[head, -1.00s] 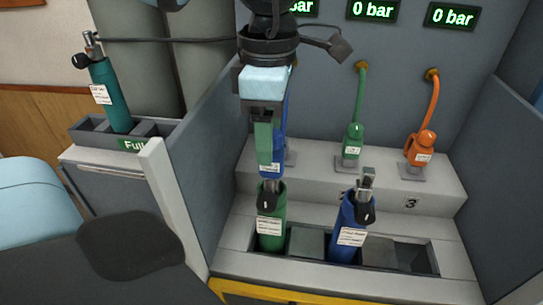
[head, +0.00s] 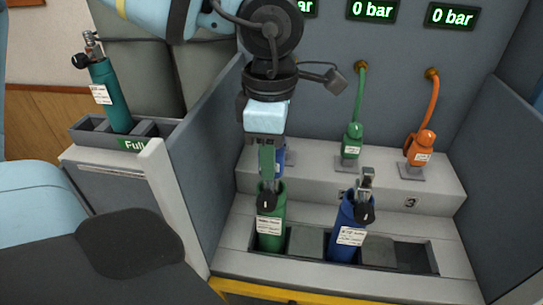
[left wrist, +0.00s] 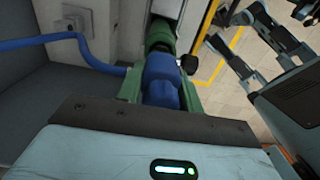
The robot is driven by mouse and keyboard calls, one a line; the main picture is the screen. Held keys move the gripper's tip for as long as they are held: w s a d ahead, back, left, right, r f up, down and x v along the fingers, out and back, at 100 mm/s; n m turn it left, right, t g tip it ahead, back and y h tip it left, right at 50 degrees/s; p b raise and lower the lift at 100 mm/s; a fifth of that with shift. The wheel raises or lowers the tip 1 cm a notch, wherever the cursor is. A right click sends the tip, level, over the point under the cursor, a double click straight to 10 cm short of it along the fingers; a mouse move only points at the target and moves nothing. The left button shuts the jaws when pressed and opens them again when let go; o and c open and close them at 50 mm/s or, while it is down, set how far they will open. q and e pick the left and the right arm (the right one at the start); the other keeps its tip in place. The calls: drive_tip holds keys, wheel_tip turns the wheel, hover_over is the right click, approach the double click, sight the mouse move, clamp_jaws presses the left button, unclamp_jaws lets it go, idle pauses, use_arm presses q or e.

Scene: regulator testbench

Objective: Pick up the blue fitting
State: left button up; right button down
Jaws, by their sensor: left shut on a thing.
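My left gripper (head: 268,185) is shut on the blue fitting (head: 280,160), which is mostly hidden behind a green finger in the head view. In the left wrist view the blue fitting (left wrist: 162,82) sits between the two green fingers, and a blue hose (left wrist: 45,39) runs off to the left. The fingertips are just above the valve of a green cylinder (head: 270,225). I cannot tell whether the fitting touches that valve. Parts of what looks like my right arm (left wrist: 285,85) show at upper right in the left wrist view; its jaw state is unclear.
A blue cylinder (head: 346,230) stands to the right in the same rack (head: 410,258). Green (head: 351,142) and orange (head: 419,148) fittings stand on the ledge behind. A teal cylinder (head: 112,100) stands in the "Full" rack at left. Panels (head: 205,165) flank the bench.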

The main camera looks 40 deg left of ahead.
use_arm(q)
drive_tip(key=shift+r, duration=0.1)
drive_tip(key=shift+c, duration=0.3)
drive_tip(key=shift+r, duration=0.6)
wheel_tip(320, 180, up, 27)
drive_tip(key=p, duration=0.2)
drive_tip(key=shift+f+p, duration=0.15)
drive_tip(key=shift+p, duration=0.15)
